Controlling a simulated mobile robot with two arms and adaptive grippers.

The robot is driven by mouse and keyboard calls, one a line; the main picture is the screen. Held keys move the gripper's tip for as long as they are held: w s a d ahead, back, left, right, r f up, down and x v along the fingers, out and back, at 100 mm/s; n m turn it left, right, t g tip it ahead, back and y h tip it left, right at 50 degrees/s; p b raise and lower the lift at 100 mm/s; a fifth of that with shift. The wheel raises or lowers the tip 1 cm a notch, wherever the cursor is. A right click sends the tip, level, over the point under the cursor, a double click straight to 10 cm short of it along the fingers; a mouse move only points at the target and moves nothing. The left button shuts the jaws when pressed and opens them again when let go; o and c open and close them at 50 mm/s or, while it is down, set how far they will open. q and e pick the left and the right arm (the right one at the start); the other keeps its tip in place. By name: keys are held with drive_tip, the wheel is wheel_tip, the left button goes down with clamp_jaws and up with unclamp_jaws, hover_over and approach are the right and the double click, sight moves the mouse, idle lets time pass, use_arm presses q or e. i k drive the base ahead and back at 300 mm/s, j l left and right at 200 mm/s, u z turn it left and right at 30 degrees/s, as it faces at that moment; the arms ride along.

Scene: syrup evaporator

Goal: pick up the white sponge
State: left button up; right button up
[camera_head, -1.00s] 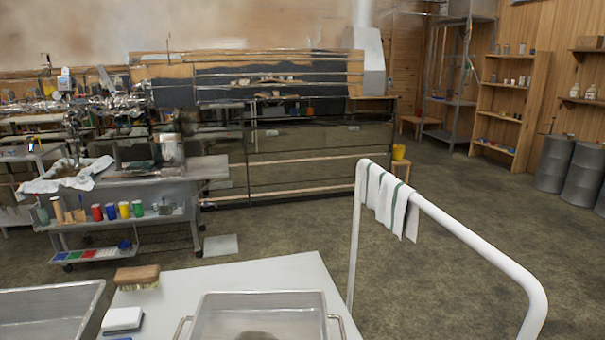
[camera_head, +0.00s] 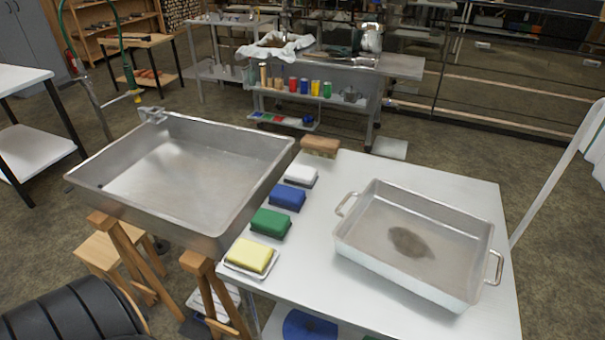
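The white sponge (camera_head: 301,173) lies on the white table (camera_head: 455,196), near its left edge. It is a small white block with a dark layer beneath it. It sits between a wooden brush (camera_head: 320,146) behind it and a blue sponge (camera_head: 287,197) in front of it. Neither of my grippers shows in the head view, so their state is hidden.
A green sponge (camera_head: 271,223) and a yellow sponge (camera_head: 251,254) on a small tray continue the row. A metal pan (camera_head: 455,285) with handles stands at right. A large steel basin (camera_head: 100,170) on wooden legs (camera_head: 203,275) borders the table's left side.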

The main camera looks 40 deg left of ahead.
sight(297, 175)
drive_tip(key=u, duration=1.55)
